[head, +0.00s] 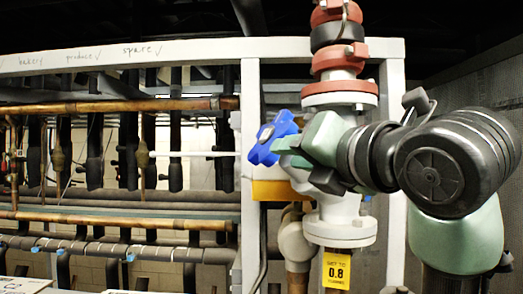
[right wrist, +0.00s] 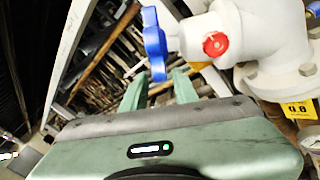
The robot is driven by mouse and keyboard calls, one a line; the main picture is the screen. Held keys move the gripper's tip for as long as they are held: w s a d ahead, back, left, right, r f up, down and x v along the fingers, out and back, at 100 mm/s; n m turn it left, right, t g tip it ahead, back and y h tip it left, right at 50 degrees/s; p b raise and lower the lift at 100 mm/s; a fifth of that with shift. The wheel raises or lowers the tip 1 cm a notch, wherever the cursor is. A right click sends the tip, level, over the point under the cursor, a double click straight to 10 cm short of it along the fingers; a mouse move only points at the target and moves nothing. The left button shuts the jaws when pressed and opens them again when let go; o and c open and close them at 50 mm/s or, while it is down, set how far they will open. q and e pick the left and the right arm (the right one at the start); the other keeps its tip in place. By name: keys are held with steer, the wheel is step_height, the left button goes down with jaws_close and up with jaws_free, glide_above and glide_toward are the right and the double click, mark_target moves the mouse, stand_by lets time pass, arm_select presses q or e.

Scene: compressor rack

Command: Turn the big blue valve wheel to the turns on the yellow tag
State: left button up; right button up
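The big blue valve wheel (head: 270,138) is on the left side of the white valve body (head: 335,205) in the head view. In the right wrist view the wheel (right wrist: 153,45) shows nearly edge-on. My right gripper (head: 284,150) is at the wheel's right side and hides part of it. In the right wrist view its green fingers (right wrist: 157,80) are apart, with the wheel's lower end showing between the tips; I cannot tell whether they touch. The yellow tag (head: 337,270) hangs below the valve and reads 0.8. My left gripper is out of view.
A white frame post (head: 250,100) stands just left of the wheel. Copper pipes (head: 120,106) and dark insulated lines run behind it. Red flanges (head: 340,93) sit above the valve. A red round cap (right wrist: 215,44) is beside the wheel in the right wrist view.

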mark_target(262, 154)
steer(key=p+x, duration=0.1)
steer(key=x, duration=0.1)
steer(key=p+x, duration=0.1)
steer(key=x, duration=0.2)
steer(key=shift+w+a+r, duration=0.1)
steer(key=shift+a, duration=0.35)
steer(key=p+x, duration=0.1)
steer(key=x, duration=0.2)
steer(key=shift+w+a, duration=0.1)
steer(key=shift+w, duration=0.5)
steer(key=shift+w+a+f, duration=0.1)
steer(key=shift+a+f, duration=0.05)
steer(key=shift+f, duration=0.05)
steer(key=shift+c, duration=0.3)
steer(key=c, duration=0.6)
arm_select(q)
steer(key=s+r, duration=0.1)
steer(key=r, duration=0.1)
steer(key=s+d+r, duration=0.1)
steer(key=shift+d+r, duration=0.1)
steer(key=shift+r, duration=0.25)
arm_select(e)
jaws_close()
